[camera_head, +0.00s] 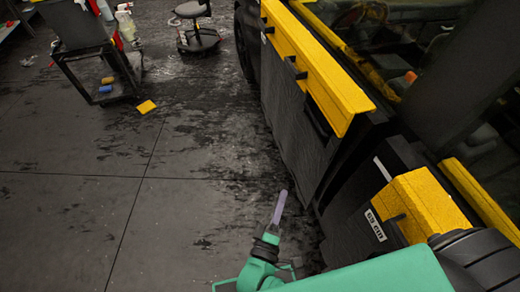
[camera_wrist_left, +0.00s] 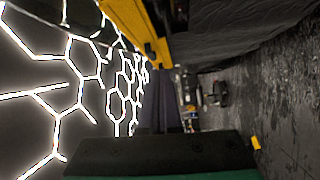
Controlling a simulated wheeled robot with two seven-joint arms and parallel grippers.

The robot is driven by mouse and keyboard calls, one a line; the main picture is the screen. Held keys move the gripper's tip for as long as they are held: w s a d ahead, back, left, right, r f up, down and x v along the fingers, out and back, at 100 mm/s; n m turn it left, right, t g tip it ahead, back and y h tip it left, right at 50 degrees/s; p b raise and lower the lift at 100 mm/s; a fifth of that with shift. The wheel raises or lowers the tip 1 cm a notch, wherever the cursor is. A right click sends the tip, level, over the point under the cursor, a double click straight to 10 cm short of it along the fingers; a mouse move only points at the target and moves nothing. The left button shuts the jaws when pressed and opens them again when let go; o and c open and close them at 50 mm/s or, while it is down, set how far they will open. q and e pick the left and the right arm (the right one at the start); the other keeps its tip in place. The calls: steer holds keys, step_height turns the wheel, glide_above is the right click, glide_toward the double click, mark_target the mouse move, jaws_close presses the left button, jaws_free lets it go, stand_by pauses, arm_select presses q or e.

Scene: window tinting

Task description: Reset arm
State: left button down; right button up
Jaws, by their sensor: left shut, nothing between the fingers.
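My left gripper (camera_head: 279,208) shows in the head view at the lower middle, at the end of my green arm. Its pale fingers are together with nothing between them, beside the vehicle's dark side and above the wet floor. The gripper (camera_wrist_left: 161,82) also shows in the left wrist view, its fingers pointing along the vehicle. My right gripper is in neither view.
A vehicle with yellow trim (camera_head: 318,70) and dark covered panels stands close on the right. A cart (camera_head: 97,78), a stool (camera_head: 198,38) and a yellow block (camera_head: 146,107) are at the upper left. The floor (camera_head: 75,210) at left is clear.

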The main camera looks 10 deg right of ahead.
arm_select(q)
steer(key=s+a+f+m+g+y, duration=0.25)
steer(key=a+f, duration=0.35)
steer(key=f, duration=0.4)
steer(key=s+a+f+m+g+y, duration=0.1)
steer(key=s+a+f+m+g, duration=0.25)
steer(key=f, duration=0.55)
steer(key=s+a+f+m+g+y, duration=0.1)
steer(key=a+f+m+g, duration=0.15)
steer(key=a+f, duration=0.65)
steer(key=s+a+f+m+g+y, duration=0.2)
steer(key=s+a+f, duration=0.3)
steer(key=a, duration=0.5)
steer(key=s+a+f+m+g+y, duration=0.2)
steer(key=s+a+f+g+y, duration=0.1)
steer(key=s+a, duration=0.6)
step_height(320, 180, down, 2)
steer(key=shift+a+f+g, duration=0.15)
steer(key=shift+a+g, duration=0.2)
steer(key=shift+g, duration=0.3)
